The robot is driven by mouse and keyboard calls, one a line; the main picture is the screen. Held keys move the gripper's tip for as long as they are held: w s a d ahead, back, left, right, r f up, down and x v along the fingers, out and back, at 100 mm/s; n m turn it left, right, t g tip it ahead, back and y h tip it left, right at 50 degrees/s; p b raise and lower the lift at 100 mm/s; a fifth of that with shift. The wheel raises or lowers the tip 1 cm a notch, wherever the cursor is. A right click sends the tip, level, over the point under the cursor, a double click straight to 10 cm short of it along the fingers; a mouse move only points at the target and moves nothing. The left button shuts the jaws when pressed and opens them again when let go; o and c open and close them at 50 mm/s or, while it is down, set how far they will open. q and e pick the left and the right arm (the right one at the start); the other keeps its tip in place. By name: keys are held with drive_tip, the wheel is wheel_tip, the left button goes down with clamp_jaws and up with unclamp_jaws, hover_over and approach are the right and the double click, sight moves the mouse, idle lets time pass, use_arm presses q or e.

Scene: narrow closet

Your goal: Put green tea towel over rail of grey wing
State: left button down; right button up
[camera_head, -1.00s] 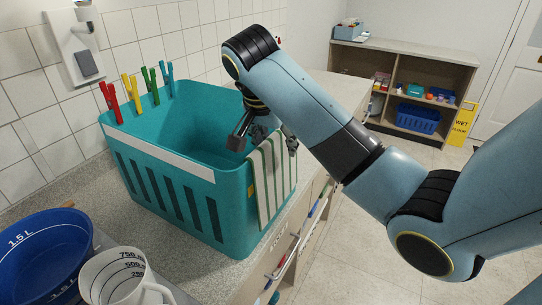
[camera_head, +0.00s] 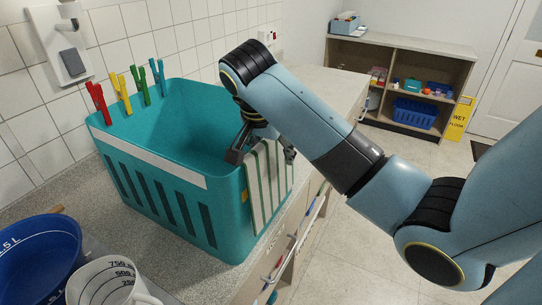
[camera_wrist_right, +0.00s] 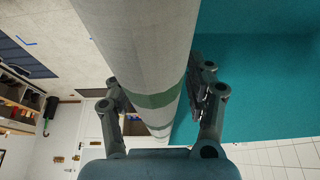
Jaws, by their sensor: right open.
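The green tea towel (camera_head: 268,190), white with green stripes, hangs over the near right rim of a teal basket (camera_head: 226,190). My right gripper (camera_head: 262,151) is at that rim with its fingers apart, one on the basket's inner side and one on the outer side. In the right wrist view, the towel (camera_wrist_right: 150,55) passes between the open fingers (camera_wrist_right: 160,100), and I see no clear grip on it. The towel's inner part is hidden. I cannot make out a grey wing for certain. My left gripper is not in view.
Red, yellow and green pegs and a blue peg (camera_head: 158,82) clip the basket's back rim. A blue bowl (camera_head: 40,262) and a measuring jug (camera_head: 105,285) stand at lower left. A white rail (camera_head: 290,243) runs below the counter edge. Shelves (camera_head: 405,85) stand beyond open floor.

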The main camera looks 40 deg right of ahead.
drive_tip(key=shift+w+d, duration=0.1)
drive_tip(key=c, duration=1.1)
clamp_jaws()
drive_tip(key=shift+r, duration=0.1)
